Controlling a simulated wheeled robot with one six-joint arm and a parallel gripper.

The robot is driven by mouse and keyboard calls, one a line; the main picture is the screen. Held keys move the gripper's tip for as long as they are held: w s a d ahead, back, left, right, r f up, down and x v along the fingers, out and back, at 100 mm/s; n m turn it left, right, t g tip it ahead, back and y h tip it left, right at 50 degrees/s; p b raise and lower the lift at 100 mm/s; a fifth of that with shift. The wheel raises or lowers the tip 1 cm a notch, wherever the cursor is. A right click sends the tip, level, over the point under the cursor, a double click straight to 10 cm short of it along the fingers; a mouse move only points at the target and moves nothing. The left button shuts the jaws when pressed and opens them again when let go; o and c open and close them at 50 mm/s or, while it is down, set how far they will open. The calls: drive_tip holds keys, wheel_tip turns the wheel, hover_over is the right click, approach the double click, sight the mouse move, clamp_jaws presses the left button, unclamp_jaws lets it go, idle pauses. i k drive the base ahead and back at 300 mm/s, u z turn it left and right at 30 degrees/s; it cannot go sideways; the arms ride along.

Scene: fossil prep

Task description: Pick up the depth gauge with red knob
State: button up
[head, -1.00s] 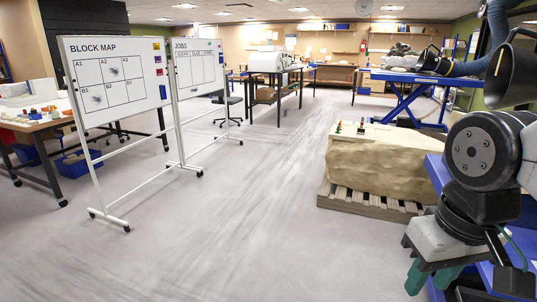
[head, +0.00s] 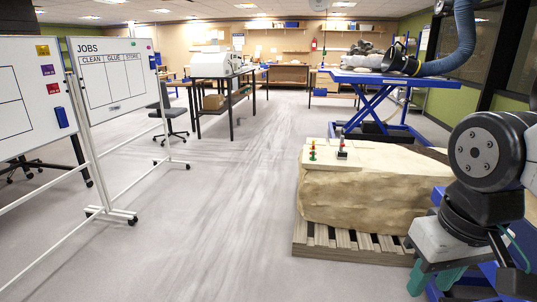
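Two small upright items stand on top of a large tan block (head: 365,195). The left one (head: 312,150) shows green, yellow and red. The right one (head: 342,149) has a grey base, a dark upper part and a little red. Either could be the depth gauge with red knob; they are too small to tell. My gripper (head: 433,284) hangs at the lower right with its teal fingers pointing down and apart, nothing seen between them. It is nearer to me than the block and well away from both items.
The block sits on a wooden pallet (head: 350,243). A blue lift table (head: 385,79) stands behind it. Whiteboards on wheeled frames, one marked JOBS (head: 112,80), stand at the left. A black-legged bench (head: 232,100) is at the back. The grey floor between is clear.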

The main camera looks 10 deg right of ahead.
sight(341, 156)
drive_tip(key=z, duration=0.25)
drive_tip(key=i, duration=1.95)
drive_tip(key=z, duration=0.55)
drive_tip(key=i, duration=1.45)
drive_tip(key=z, duration=0.1)
